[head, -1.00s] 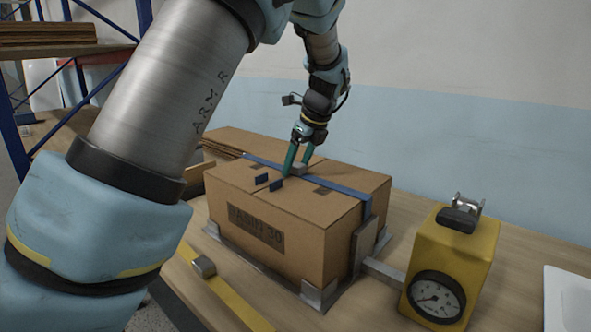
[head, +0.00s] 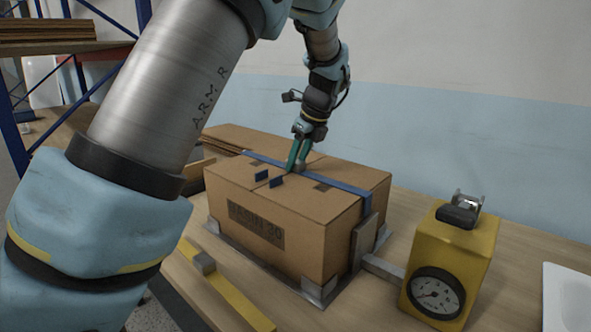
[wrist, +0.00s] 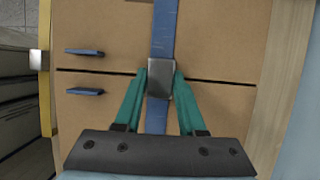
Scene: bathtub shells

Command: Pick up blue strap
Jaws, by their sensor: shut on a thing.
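The blue strap (head: 340,184) runs across the top of a cardboard box (head: 300,240) and down its right side. In the wrist view the strap (wrist: 164,30) passes under or through a grey metal buckle (wrist: 159,78). My gripper (head: 294,169) points down at the box top. In the wrist view its green fingers (wrist: 159,80) stand on either side of the buckle and are shut on it. The strap still lies along the box top; any gap beneath it is hidden. Two small blue tabs (head: 261,175) (head: 277,182) stand on the lid left of the strap.
A yellow device with a round dial (head: 438,293) stands right of the box. A yellow bar (head: 228,290) with a metal block lies in front. Metal corner brackets (head: 318,293) hold the box base. A white tray (head: 570,298) is at the far right. Flat cardboard lies behind.

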